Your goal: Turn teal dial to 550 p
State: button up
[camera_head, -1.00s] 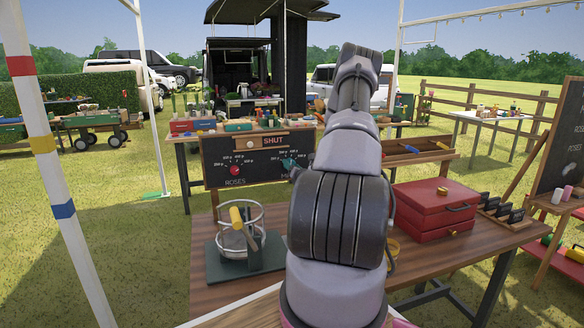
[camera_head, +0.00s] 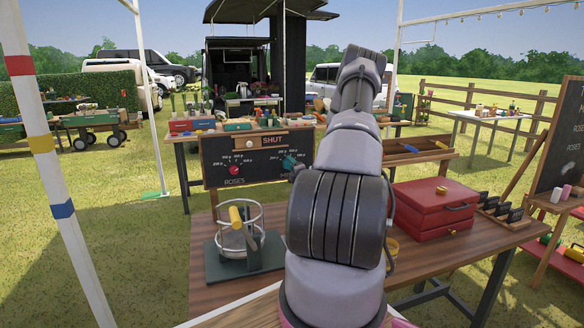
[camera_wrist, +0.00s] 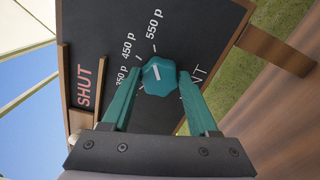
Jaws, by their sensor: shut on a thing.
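The teal dial (camera_wrist: 159,78) is a faceted knob on a dark board (camera_wrist: 100,25). In the wrist view, which is turned sideways, white labels read 350 p, 450 p and 550 p around the dial. A short white mark on the dial points toward the upper left of that view, roughly between 450 p and 550 p; its exact aim is hard to tell.
A red dial (camera_head: 235,170) labelled ROSES is on the board's left side, below a SHUT sign (camera_head: 272,141). A wire basket stand (camera_head: 240,240) and red cases (camera_head: 436,205) stand on the wooden table.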

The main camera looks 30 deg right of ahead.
jog(key=shift+m, duration=0.5)
jog(key=o, duration=1.4)
jog(key=shift+c, duration=0.2)
jog(key=v, duration=1)
jog(key=shift+s, duration=0.4)
jog(key=shift+s+a, duration=0.1)
